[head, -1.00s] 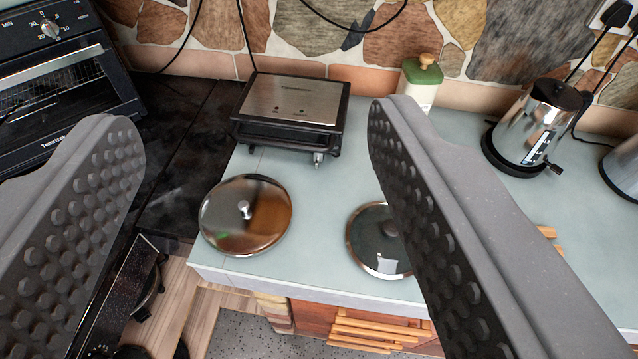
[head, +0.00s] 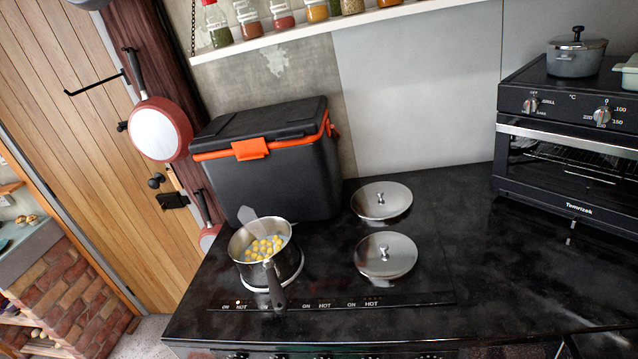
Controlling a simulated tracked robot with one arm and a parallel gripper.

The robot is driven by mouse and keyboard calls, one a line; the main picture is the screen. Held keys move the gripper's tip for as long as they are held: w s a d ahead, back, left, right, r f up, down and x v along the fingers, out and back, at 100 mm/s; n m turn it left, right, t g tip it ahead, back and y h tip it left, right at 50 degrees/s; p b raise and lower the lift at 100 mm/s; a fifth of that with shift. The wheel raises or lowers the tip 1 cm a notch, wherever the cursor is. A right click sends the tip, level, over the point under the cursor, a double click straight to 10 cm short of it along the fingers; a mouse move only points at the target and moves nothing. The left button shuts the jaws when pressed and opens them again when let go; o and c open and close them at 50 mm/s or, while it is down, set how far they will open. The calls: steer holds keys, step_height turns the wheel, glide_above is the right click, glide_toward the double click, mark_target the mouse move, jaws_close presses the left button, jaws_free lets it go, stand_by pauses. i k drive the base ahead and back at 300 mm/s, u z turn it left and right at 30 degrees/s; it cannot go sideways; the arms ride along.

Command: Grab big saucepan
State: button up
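A steel saucepan (head: 261,251) with a dark handle stands on the left front burner of the black hob. It holds several small yellow round pieces in liquid, and its handle points toward the front edge. A grey lidded pot (head: 576,56) with a black knob stands on top of the oven at the upper right. I cannot tell from size alone which one is the big saucepan. My gripper is not in view.
Two steel lids (head: 381,200) (head: 386,255) lie on the black counter (head: 450,215) right of the saucepan. A black cool box (head: 270,165) with an orange latch stands behind it. A red pan (head: 160,132) hangs at left. The oven (head: 570,160) is at right.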

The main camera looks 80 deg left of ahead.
mark_target(265, 250)
steer(key=u, duration=2.35)
